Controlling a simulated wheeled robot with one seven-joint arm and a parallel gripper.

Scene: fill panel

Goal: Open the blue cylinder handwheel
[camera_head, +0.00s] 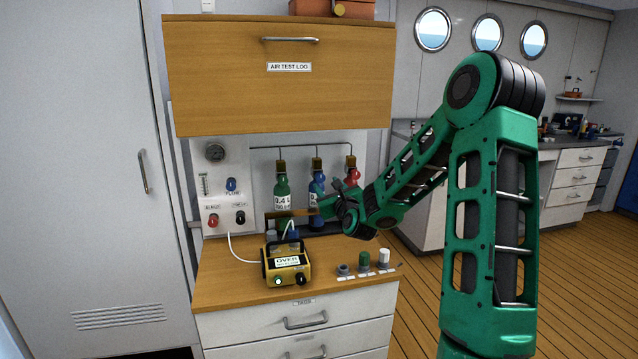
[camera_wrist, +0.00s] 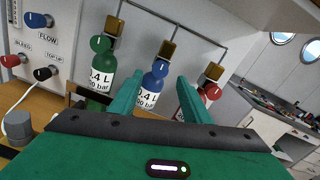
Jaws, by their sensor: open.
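The blue cylinder (camera_head: 316,185) stands upright between the green and red cylinders at the back of the bench. In the wrist view its blue handwheel (camera_wrist: 160,68) sits below a brass-coloured valve block, above the white label of the blue cylinder (camera_wrist: 149,86). My gripper (camera_wrist: 158,82) is open, with one green finger on each side of the blue cylinder in the picture. The handwheel appears just beyond the fingertips; I see no contact.
The green cylinder (camera_wrist: 101,75) and red cylinder (camera_wrist: 192,103) stand close on either side. A panel with knobs (camera_head: 222,186) is at left. A yellow meter (camera_head: 287,264) and small caps (camera_head: 364,260) are on the bench front. A wooden cabinet (camera_head: 278,95) overhangs the cylinders.

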